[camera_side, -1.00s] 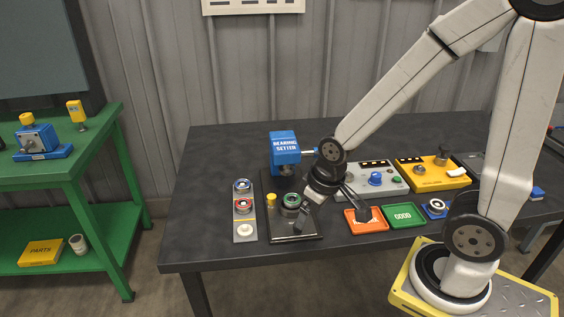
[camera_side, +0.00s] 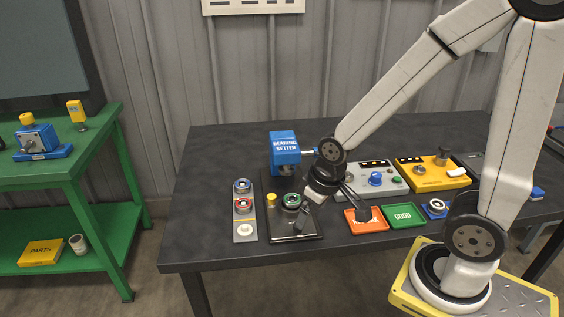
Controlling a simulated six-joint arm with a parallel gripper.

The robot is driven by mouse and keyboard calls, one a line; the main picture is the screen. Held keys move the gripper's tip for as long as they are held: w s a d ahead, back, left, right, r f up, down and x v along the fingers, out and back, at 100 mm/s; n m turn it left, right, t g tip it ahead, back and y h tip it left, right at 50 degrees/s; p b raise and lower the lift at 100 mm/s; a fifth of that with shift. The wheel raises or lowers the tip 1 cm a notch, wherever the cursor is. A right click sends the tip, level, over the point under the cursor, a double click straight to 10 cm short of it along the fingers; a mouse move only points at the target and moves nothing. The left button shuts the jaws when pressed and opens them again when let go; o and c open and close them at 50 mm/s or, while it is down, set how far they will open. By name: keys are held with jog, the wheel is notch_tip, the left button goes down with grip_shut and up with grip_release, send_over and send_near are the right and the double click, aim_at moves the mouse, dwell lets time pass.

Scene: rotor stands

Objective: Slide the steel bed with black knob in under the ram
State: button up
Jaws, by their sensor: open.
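The blue press marked "BEARING SETTER" (camera_side: 285,146) stands at the back of a dark base plate (camera_side: 280,235). Its ram is not clearly visible under the blue head. In front of the head, on the plate, is a dark round holder with a green-ringed part (camera_side: 292,201). The steel bed under it is largely hidden, and I cannot pick out its black knob. My gripper (camera_side: 333,212) is open, its fingers spread wide. One finger is just in front of the round holder, the other near the orange tray. I cannot tell whether it touches the bed.
A grey strip (camera_side: 245,230) with several round parts lies left of the press. A yellow post (camera_side: 271,200) stands on the plate. Orange (camera_side: 352,224) and green "GOOD" (camera_side: 403,215) trays lie to the right, with grey and yellow (camera_side: 432,174) fixtures behind. The table's front left is clear.

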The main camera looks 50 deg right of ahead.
aim_at(290, 214)
jog(key=c, duration=0.4)
jog(key=w+d+f+m+g, duration=0.1)
jog(key=w+m, duration=0.1)
jog(key=w+d+f+m, duration=0.1)
jog(key=w+d+m, duration=0.1)
jog(key=w+d+f+m+g, duration=0.1)
jog(key=w+m, duration=0.1)
jog(key=shift+w+d+f+g, duration=0.2)
jog(key=shift+w+d+g, duration=0.1)
jog(key=shift+d, duration=0.1)
jog(key=shift+f, duration=0.1)
jog(key=shift+f, duration=3.8)
grip_shut()
